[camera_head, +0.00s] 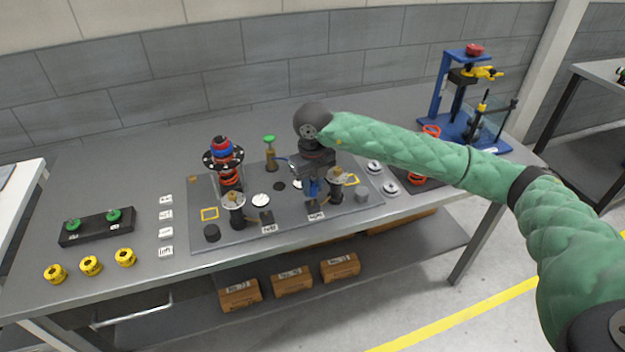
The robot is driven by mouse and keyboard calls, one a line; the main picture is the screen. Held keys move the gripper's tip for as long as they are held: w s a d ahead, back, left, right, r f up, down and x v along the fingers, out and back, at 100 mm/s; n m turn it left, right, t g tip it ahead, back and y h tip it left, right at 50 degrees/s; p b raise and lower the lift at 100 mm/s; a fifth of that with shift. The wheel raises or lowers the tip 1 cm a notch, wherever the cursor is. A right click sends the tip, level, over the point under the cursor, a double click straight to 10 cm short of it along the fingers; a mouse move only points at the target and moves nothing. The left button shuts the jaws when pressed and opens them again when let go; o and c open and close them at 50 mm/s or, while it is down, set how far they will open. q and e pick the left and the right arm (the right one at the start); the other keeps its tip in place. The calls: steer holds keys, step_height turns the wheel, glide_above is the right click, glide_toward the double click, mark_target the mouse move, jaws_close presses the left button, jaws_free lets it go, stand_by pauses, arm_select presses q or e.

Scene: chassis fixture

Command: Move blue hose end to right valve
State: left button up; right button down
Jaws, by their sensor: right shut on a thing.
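My right arm reaches in from the right, and its dark gripper (313,186) points down over the grey fixture board. It is shut on the blue hose end (310,190), which is mostly hidden between the fingers. A short piece of blue hose (283,158) shows behind the gripper, near a brass fitting with a green top (270,152). A similar left valve (234,205) stands further left. Whether the hose end touches the right valve I cannot tell. My left gripper is out of view.
A red and blue topped assembly (224,158) stands at the board's back left. Small label blocks (315,217) sit at its front. Yellow rings (91,266) and a black block with green knobs (95,227) lie left. A blue press stand (440,95) is back right.

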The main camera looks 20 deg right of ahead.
mark_target(312, 193)
steer(key=shift+f, duration=0.6)
arm_select(q)
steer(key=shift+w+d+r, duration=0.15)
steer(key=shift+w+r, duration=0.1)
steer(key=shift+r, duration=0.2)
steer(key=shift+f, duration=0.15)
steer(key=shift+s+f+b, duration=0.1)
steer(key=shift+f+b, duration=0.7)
steer(key=shift+b, duration=0.05)
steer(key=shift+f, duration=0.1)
arm_select(e)
steer(key=shift+f, duration=0.1)
arm_select(q)
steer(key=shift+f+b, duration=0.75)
steer(key=shift+b, duration=0.1)
arm_select(e)
steer(key=shift+f, duration=0.85)
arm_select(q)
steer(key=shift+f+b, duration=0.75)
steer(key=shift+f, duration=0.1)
